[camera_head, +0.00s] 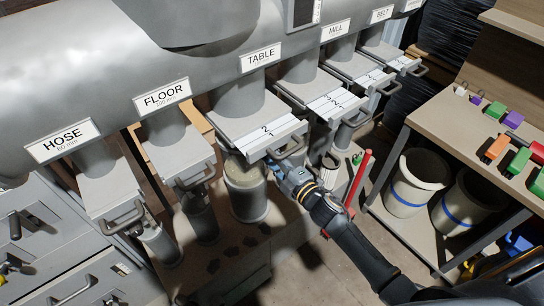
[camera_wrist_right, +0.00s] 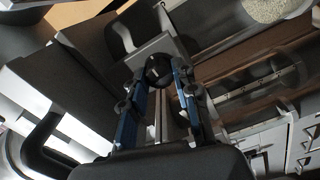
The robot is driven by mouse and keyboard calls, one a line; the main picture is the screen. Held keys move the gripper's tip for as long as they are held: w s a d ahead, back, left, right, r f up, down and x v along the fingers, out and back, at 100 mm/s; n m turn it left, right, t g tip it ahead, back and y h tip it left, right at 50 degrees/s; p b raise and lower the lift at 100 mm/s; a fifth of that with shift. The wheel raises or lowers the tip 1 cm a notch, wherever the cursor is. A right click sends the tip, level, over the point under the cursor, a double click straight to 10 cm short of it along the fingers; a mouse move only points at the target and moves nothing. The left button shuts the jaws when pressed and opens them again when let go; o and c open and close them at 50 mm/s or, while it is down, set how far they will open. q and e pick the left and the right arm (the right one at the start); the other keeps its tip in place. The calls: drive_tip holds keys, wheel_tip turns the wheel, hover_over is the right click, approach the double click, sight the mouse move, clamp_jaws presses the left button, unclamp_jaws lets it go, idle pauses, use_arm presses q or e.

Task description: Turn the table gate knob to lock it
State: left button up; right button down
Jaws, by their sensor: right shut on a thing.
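The TABLE gate (camera_head: 262,132) is a grey slide with a white scale strip, under the label TABLE (camera_head: 261,58). Its loop handle (camera_head: 290,149) is at its front edge. My right gripper (camera_head: 282,171) is below and beside this handle, with its arm coming from the lower right. In the right wrist view, my right gripper (camera_wrist_right: 157,80) has its two blue fingers on either side of a round black knob (camera_wrist_right: 159,67), and is shut on it. The knob is in front of a grey plate (camera_wrist_right: 148,50). The knob's turn angle cannot be told. My left gripper is not in view.
Similar gates stand beside it under HOSE (camera_head: 62,140), FLOOR (camera_head: 162,97), MILL (camera_head: 335,30) and BELT. A grey canister (camera_head: 247,192) is below the TABLE gate.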

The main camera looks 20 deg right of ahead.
idle(0.5)
drive_tip(key=c, duration=1)
unclamp_jaws()
drive_tip(key=v, duration=1.2)
drive_tip(key=s+d+f+m+g+h, duration=0.1)
drive_tip(key=s+f+m+g+h, duration=0.2)
drive_tip(key=f, duration=0.8)
drive_tip(key=s+d+f+m+g+h, duration=0.15)
drive_tip(key=s+f+m, duration=0.3)
drive_tip(key=f, duration=0.55)
drive_tip(key=s+d+f+m+g+h, duration=0.1)
drive_tip(key=s+d+f+m+g, duration=0.3)
drive_tip(key=f, duration=0.7)
drive_tip(key=s+a+f+m+g, duration=0.1)
drive_tip(key=s+f+g, duration=0.1)
drive_tip(key=s+f, duration=0.3)
drive_tip(key=s+a+f+m+g, duration=0.2)
drive_tip(key=s+f, duration=0.3)
drive_tip(key=s, duration=0.8)
drive_tip(key=s+a+f+m+g, duration=0.1)
drive_tip(key=s+f+m+g, duration=0.1)
drive_tip(key=s+f, duration=0.3)
drive_tip(key=shift+s+a+g+h+b, duration=0.15)
drive_tip(key=shift+s+g, duration=0.25)
drive_tip(key=shift+s, duration=0.8)
drive_tip(key=shift+s+a+g+h+b, duration=0.1)
drive_tip(key=shift+s+g+h+b, duration=0.2)
drive_tip(key=shift+s, duration=0.85)
